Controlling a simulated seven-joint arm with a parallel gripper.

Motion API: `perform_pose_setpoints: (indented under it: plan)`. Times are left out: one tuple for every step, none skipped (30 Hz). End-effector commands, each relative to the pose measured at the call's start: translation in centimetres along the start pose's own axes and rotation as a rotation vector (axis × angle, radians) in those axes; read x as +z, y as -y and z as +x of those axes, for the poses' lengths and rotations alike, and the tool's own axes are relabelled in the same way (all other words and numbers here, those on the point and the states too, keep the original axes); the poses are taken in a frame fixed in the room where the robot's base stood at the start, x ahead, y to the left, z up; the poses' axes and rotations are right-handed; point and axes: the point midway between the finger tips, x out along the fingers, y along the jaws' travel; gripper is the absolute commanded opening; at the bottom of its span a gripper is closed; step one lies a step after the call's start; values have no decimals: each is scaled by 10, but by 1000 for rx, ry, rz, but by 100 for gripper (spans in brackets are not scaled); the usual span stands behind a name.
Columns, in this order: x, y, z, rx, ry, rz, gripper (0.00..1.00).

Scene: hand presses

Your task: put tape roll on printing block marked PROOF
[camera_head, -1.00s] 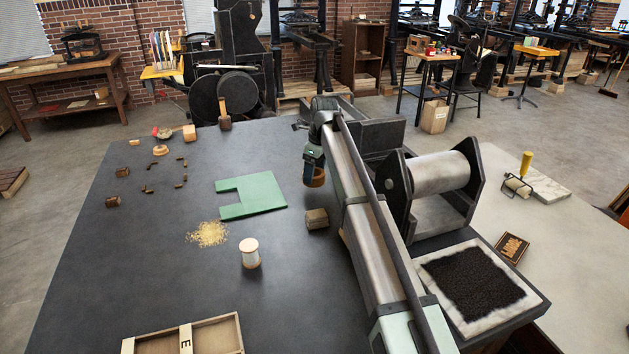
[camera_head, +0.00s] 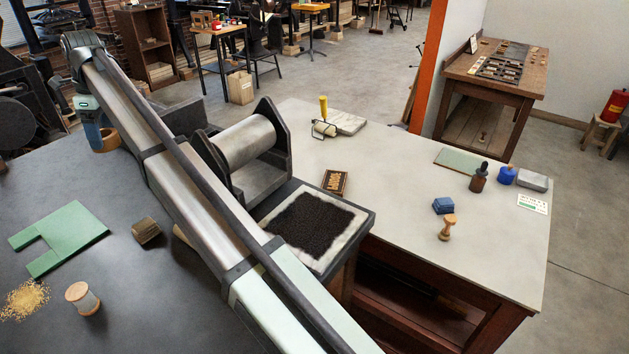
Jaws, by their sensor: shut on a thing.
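The tape roll (camera_head: 104,144) is a brown ring at the end of my arm, at the left of the view. My gripper (camera_head: 98,136) is shut on it and holds it beyond the small wooden block; its height over the dark table is hard to judge. The fingers are small and partly hidden. A small dark block with tan raised marks (camera_head: 336,182) lies on the pale table, right of the press and behind the black inked pad. It may be the printing block marked PROOF, but its lettering is too small to read surely.
My arm crosses in front of the roller press (camera_head: 247,150). The inked pad (camera_head: 312,226) lies near the tan-marked block. A yellow-handled brayer (camera_head: 324,120) lies behind it. A blue block (camera_head: 443,206) and a wooden stamp (camera_head: 447,228) stand right. Pale table around the block is mostly clear.

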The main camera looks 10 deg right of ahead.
Motion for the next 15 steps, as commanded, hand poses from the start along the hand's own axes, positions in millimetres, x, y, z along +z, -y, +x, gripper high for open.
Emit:
perform_pose_setpoints:
  plan:
    - [4,2,-17,-1,1,0,43]
    - [5,2,-25,-1,1,0,43]
    - [6,2,-33,-1,1,0,43]
    - [7,2,-40,-1,1,0,43]
    - [8,2,-47,0,1,-1,43]
    - [10,2,-55,0,0,-1,43]
    - [10,2,-60,0,0,-1,43]
    - [11,2,-66,-1,1,-1,43]
    - [12,1,-73,0,1,-1,43]
    - [13,1,-79,0,0,-1,43]
    - [9,3,-80,0,-1,5,43]
    - [-1,7,-79,-1,-1,16,43]
    - [-6,10,-79,-2,-1,23,43]
    - [-11,13,-80,-3,-1,29,43]
    - [-18,17,-81,-4,-1,38,43]
